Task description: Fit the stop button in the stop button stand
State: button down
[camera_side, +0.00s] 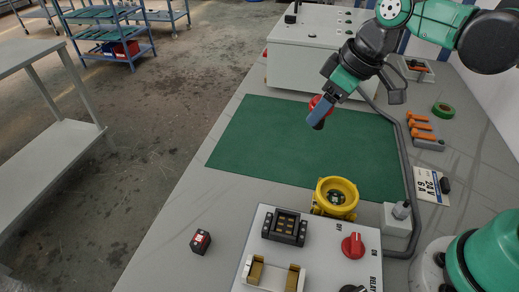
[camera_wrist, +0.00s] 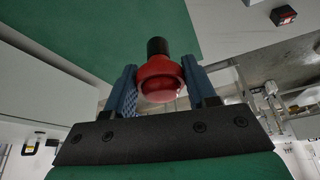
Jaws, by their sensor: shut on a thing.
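My gripper (camera_side: 319,110) is shut on the red stop button (camera_side: 314,102) and holds it above the green mat. In the wrist view the button (camera_wrist: 161,80) sits between the two blue fingers of my gripper (camera_wrist: 160,85), its red head toward the camera and its black stem (camera_wrist: 158,47) pointing away. The yellow stop button stand (camera_side: 337,192) stands upright at the near edge of the mat, its round top open. The button is well apart from the stand, up and to its left in the side view.
A grey control panel (camera_side: 342,268) with a red knob (camera_side: 353,246) and a black socket block lies in front of the stand. A small black and red block (camera_side: 200,242) lies to its left. A cable runs along the right. The green mat (camera_side: 262,138) is clear.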

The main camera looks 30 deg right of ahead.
notch_tip(320, 180, up, 7)
jog(key=shift+f, duration=0.1)
jog(key=shift+s+a, duration=0.1)
jog(key=shift+s, duration=0.05)
jog(key=shift+s+a+f, duration=0.3)
jog(key=shift+s+f, duration=1.2)
jog(key=shift+f, duration=0.7)
jog(key=shift+s+a+f, duration=0.25)
jog(key=shift+s+f, duration=1.25)
jog(key=shift+f, duration=0.7)
jog(key=shift+s+a+f, duration=0.3)
jog(key=shift+s+f, duration=1.2)
jog(key=shift+f, duration=0.7)
jog(key=shift+f, duration=0.85)
jog(key=shift+c, duration=1)
grip_release()
jog(key=shift+r, duration=0.15)
